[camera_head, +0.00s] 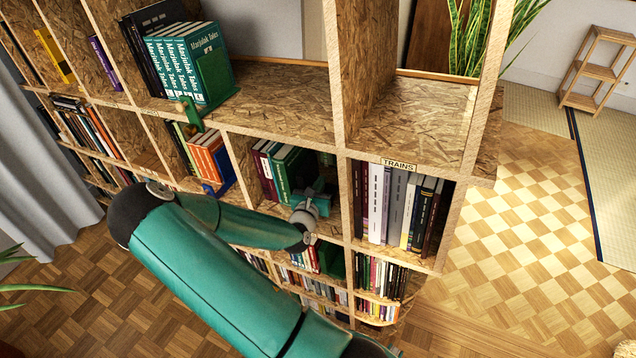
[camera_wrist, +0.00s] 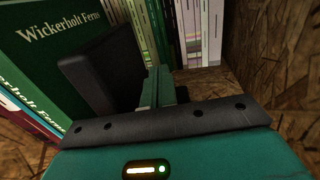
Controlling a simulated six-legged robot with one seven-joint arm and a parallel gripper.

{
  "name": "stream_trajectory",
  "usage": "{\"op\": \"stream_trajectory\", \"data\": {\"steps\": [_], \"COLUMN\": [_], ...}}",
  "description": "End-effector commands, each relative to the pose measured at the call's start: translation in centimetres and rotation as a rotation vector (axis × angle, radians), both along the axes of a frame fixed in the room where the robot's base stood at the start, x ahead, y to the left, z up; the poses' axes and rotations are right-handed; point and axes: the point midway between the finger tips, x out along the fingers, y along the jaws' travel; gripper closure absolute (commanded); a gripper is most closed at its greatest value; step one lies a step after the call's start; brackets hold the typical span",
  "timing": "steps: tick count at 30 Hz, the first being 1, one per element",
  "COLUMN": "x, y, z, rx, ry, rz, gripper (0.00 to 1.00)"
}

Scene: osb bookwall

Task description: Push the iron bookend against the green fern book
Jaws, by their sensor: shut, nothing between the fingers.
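The green fern book (camera_wrist: 60,45), lettered "Wickerholt Ferns", stands upright at the left of the wrist view. It also shows in a middle cubby in the head view (camera_head: 284,172). The dark iron bookend (camera_wrist: 97,75) stands just right of the book's cover in the wrist view; its foot is hidden, and I cannot tell whether it touches the book. My gripper (camera_wrist: 160,86) is shut and empty, with its fingertips close to the bookend's right side; contact is unclear.
The cubby's chipboard side wall (camera_wrist: 275,55) rises at the right. Several light-spined books (camera_wrist: 190,30) stand behind the fingers. In the head view, the TRAINS cubby (camera_head: 398,164) with books lies to the right, and a blue bookend (camera_head: 221,175) beside orange books to the left.

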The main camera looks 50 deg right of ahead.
Motion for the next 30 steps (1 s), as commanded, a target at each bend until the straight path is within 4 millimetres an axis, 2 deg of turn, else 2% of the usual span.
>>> {"op": "stream_trajectory", "data": {"steps": [5,30], "x": [-0.2,-2.6], "y": [1.1,9.8], "z": [0.0,0.0], "rx": [0.001,0.001], "ry": [0.000,-0.001], "rz": [0.001,0.001], "gripper": [1.00,1.00]}}
